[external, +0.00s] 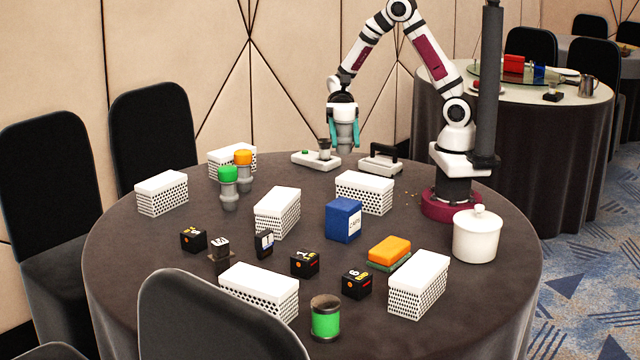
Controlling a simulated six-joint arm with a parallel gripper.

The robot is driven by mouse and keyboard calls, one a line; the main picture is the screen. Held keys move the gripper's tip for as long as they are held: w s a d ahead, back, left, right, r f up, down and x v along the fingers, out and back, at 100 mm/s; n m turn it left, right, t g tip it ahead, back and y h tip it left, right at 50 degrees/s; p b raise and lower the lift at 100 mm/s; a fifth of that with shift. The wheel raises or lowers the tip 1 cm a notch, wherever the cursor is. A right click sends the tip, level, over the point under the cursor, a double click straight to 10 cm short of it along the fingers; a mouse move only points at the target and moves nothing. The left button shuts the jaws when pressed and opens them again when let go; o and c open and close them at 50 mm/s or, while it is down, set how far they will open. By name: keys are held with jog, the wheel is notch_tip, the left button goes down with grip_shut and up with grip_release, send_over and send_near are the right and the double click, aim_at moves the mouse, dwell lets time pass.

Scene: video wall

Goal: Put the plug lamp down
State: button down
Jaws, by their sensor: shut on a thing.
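My gripper (343,130) has teal fingers and points down above the far side of the round dark table (135,265). It is shut on a grey cylindrical thing (345,138), apparently the plug lamp. Its top is hidden between the fingers. The held lamp looks upright and seems to be above the table, though I cannot tell the exact gap. Two similar grey lamps, one with a green top (228,175) and one with an orange top (243,158), stand upright at the left back.
White perforated boxes, including one (365,192) below my gripper, stand around the table. Two white devices (316,161) (381,160) flank the held lamp. A blue box (343,220), black cubes (304,263), a green jar (325,318) and a white pot (477,235) stand nearer. Bare cloth shows at left front.

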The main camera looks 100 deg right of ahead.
jog(key=x, duration=0.3)
jog(key=f+x, duration=0.1)
jog(key=x, duration=0.6)
jog(key=shift+w+d+f, duration=0.2)
jog(key=shift+w+d, duration=0.05)
jog(key=shift+d, duration=0.05)
notch_tip(320, 180, down, 4)
jog(key=shift+w+a+f, duration=0.1)
jog(key=shift+a, duration=0.05)
jog(key=shift+f, duration=0.1)
jog(key=shift+c, duration=1.4)
grip_release()
jog(key=v, duration=1.2)
